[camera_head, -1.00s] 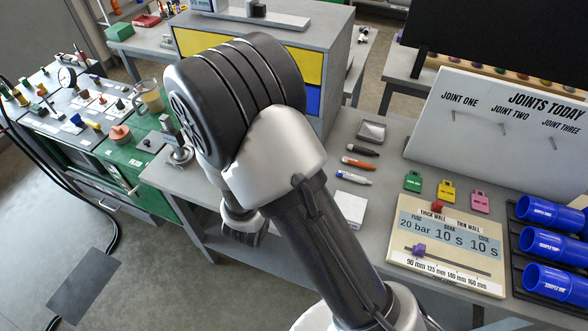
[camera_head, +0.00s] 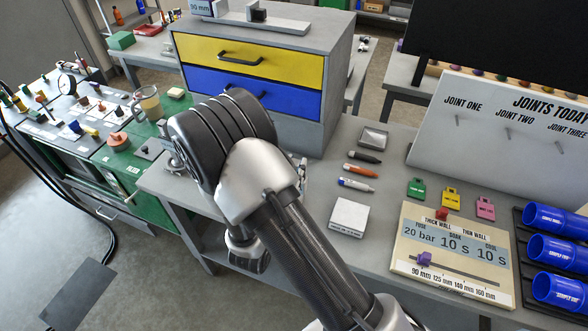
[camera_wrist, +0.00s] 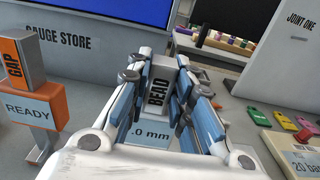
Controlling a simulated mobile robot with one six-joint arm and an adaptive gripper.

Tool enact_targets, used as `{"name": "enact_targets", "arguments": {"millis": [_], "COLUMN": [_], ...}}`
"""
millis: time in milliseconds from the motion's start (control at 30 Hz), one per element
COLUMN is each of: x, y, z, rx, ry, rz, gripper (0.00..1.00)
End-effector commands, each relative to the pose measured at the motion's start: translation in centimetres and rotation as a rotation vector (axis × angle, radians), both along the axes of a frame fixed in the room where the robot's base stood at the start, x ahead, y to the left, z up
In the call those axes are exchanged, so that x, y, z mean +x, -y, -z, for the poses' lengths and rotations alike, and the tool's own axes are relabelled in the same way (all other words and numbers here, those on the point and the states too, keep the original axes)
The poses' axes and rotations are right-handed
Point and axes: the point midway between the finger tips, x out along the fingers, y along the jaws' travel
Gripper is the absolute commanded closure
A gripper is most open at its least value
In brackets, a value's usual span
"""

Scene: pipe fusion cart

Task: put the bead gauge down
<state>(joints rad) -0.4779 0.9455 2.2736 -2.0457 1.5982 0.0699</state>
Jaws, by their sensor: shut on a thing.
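The bead gauge (camera_wrist: 158,88) is a grey block lettered BEAD, with a pale blue face below reading partly ".0 mm". In the wrist view it stands between the blue-padded fingers of my gripper (camera_wrist: 160,82), which is shut on it. Fingers and hand cover its sides and part of its lower face. Whether its base touches a surface cannot be told. An orange gauge lettered GAP (camera_wrist: 14,58), with a READY face, is at the left of the wrist view.
The gauge store cabinet (camera_head: 250,62) has yellow and blue drawers. On the grey bench are markers (camera_head: 360,170), a white block (camera_head: 349,216), coloured tags (camera_head: 450,197), a settings board (camera_head: 455,255) and blue pipes (camera_head: 556,248). Bare bench lies between the markers and the tags.

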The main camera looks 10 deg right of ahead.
Motion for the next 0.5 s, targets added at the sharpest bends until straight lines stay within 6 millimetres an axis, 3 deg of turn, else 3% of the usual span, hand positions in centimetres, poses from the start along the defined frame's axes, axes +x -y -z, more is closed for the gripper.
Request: {"name": "enact_targets", "arguments": {"millis": [67,100,367,500], "x": [0.01,-0.01,0.00,-0.01], "y": [0.00,0.01,0.00,0.01], "z": [0.35,0.32,0.25,0.25], "rx": [-0.001,0.000,-0.001,-0.001], "ry": [0.001,0.000,-0.001,-0.001], "rz": [0.000,0.000,0.000,0.000], "gripper": [1.00,0.77,0.60,0.59]}}
